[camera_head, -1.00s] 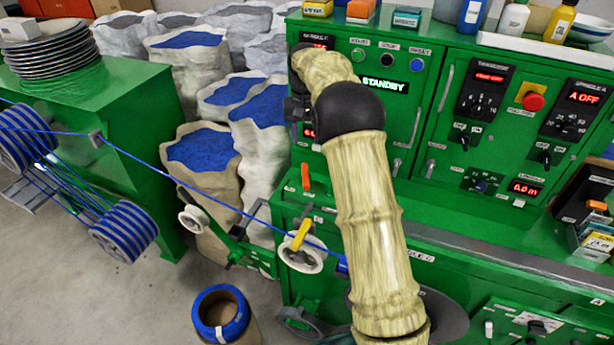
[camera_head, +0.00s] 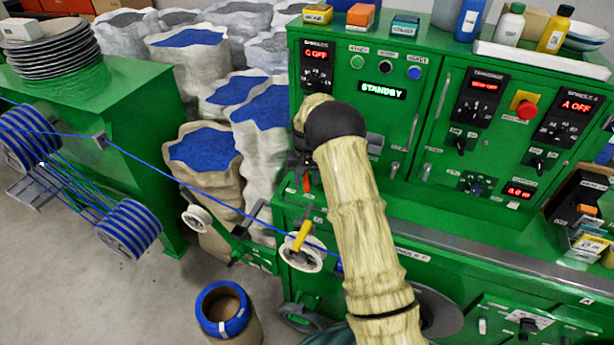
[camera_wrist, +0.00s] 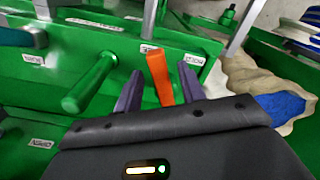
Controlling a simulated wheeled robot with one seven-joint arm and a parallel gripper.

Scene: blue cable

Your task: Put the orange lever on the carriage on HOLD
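The orange lever (camera_wrist: 160,78) stands up from the green carriage (camera_wrist: 232,70) in the wrist view. My gripper (camera_wrist: 161,71) has its two purple fingers apart, one on each side of the lever, with gaps visible between fingers and lever. In the head view the lever (camera_head: 306,183) shows just below my dark gripper (camera_head: 301,166), which partly hides its top. Small white labels lie on the carriage near the lever, one to its right (camera_wrist: 194,59) and one to the left (camera_wrist: 33,59); their words are too small to read surely.
A green rod-like handle (camera_wrist: 91,82) stands left of the lever in the wrist view. In the head view, a yellow lever (camera_head: 302,236) sits by a white pulley (camera_head: 301,254), where the blue cable (camera_head: 200,184) runs. The control panel (camera_head: 345,120) rises behind my gripper.

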